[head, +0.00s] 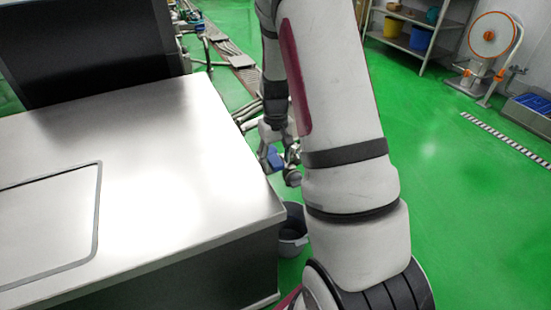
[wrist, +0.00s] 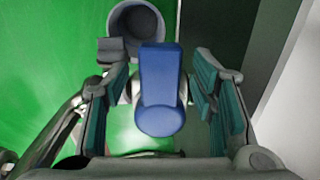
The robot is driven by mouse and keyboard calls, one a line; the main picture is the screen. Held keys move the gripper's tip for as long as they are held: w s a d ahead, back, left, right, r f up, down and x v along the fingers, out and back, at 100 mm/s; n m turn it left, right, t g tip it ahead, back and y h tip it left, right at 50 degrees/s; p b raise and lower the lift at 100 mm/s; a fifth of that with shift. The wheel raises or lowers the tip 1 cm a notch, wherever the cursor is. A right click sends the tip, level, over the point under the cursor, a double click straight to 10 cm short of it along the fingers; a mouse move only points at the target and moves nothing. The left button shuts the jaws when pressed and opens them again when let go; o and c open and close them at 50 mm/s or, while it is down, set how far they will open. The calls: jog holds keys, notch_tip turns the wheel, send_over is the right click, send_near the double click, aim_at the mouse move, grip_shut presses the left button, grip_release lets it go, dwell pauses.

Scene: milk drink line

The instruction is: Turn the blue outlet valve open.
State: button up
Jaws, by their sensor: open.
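The blue outlet valve handle (wrist: 160,90) shows in the wrist view, a flat bar with a rounded near end. It lies between the two teal-padded fingers of my gripper (wrist: 162,85). The gripper is open, with a visible gap on each side of the handle. In the head view a small blue part of the valve (head: 275,157) shows beside the machine's right edge, next to metal fittings. My arm hides much of the area around it there, and the fingers are hard to make out.
A grey bucket (head: 291,232) stands on the floor by the steel cabinet (head: 150,170); it also shows in the wrist view (wrist: 116,22). The cabinet's edge is close to my arm. Pipes run along the floor behind. Green floor is open to the right, before a shelf (head: 415,45) and hose reel (head: 490,45).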

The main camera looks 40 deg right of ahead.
grip_shut()
jog(key=shift+d, duration=0.15)
jog(key=d+n, duration=0.1)
jog(key=n, duration=0.2)
jog(key=shift+s+d, duration=0.15)
jog(key=shift+w+d+n+p, duration=0.85)
jog(key=shift+n+p, duration=0.55)
jog(key=shift+n, duration=1.1)
jog(key=shift+w+d+n+p, duration=0.6)
jog(key=shift+d+n+p, duration=0.65)
jog(key=shift+n, duration=1.25)
jog(key=shift+w+d+n+p, duration=0.7)
jog(key=shift+n+p, duration=0.9)
jog(key=shift+n, duration=0.9)
jog(key=shift+w, duration=0.1)
grip_release()
